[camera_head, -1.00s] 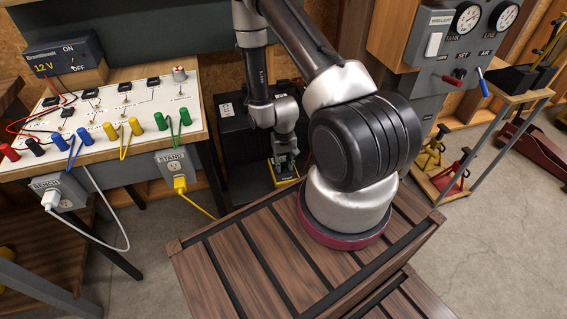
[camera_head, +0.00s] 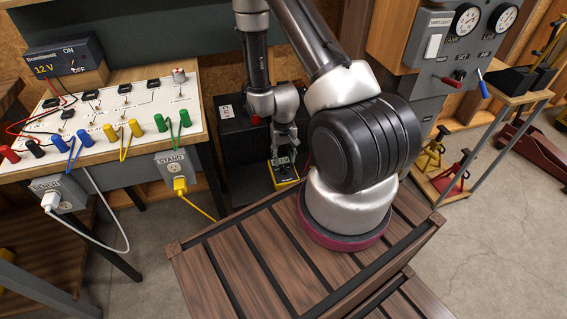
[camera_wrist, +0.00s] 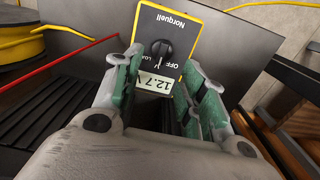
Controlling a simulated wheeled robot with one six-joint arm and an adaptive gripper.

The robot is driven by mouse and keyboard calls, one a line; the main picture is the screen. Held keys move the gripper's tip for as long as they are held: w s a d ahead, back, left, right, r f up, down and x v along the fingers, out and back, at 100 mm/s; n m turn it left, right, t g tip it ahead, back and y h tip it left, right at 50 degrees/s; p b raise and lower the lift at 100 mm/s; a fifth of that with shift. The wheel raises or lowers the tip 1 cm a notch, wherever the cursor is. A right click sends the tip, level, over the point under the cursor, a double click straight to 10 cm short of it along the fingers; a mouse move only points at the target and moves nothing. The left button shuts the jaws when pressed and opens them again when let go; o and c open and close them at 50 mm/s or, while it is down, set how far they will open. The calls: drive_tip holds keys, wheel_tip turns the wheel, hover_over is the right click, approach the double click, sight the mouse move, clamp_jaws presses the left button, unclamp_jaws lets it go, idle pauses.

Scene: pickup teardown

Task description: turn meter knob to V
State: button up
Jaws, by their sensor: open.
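The meter (camera_head: 285,176) is a yellow-edged box with a dark knob and a small display, sitting low beside the black box in the head view. In the wrist view the meter (camera_wrist: 178,25) appears upside down, with a grey face, a black knob (camera_wrist: 161,48) and a display (camera_wrist: 155,83) reading 12.7 V. OFF and part of LOAD show beside the knob; its exact setting is hard to read. My gripper (camera_head: 284,156) is just above the meter. Its green-padded fingers (camera_wrist: 168,85) are apart and empty, with the display between them and the knob beyond the tips.
A black box (camera_head: 235,140) stands behind and left of the meter. The bench panel (camera_head: 110,108) with coloured plugs is at left. A yellow cable (camera_wrist: 50,42) and a red lead (camera_wrist: 60,68) lie near the meter. The slatted wooden crate (camera_head: 215,262) is in front.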

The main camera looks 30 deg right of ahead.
sight(284, 166)
wheel_tip(284, 166, up, 7)
drive_tip(key=shift+r, duration=0.15)
drive_tip(key=shift+s, duration=0.1)
idle(0.4)
drive_tip(key=s+r+g, duration=0.1)
drive_tip(key=s+g, duration=0.2)
drive_tip(key=s, duration=0.3)
drive_tip(key=s+a+r+n+t, duration=0.1)
drive_tip(key=s+r+t, duration=0.1)
drive_tip(key=r, duration=1.1)
drive_tip(key=s+a+r+n+t, duration=0.1)
drive_tip(key=s+r+t, duration=0.2)
drive_tip(key=r, duration=1)
drive_tip(key=s+a+r+n+t, duration=0.1)
drive_tip(key=s+r, duration=0.5)
drive_tip(key=r, duration=0.7)
drive_tip(key=shift+s+a+r+n+t, duration=0.25)
drive_tip(key=shift+r+n+t, duration=0.1)
drive_tip(key=shift+t, duration=0.35)
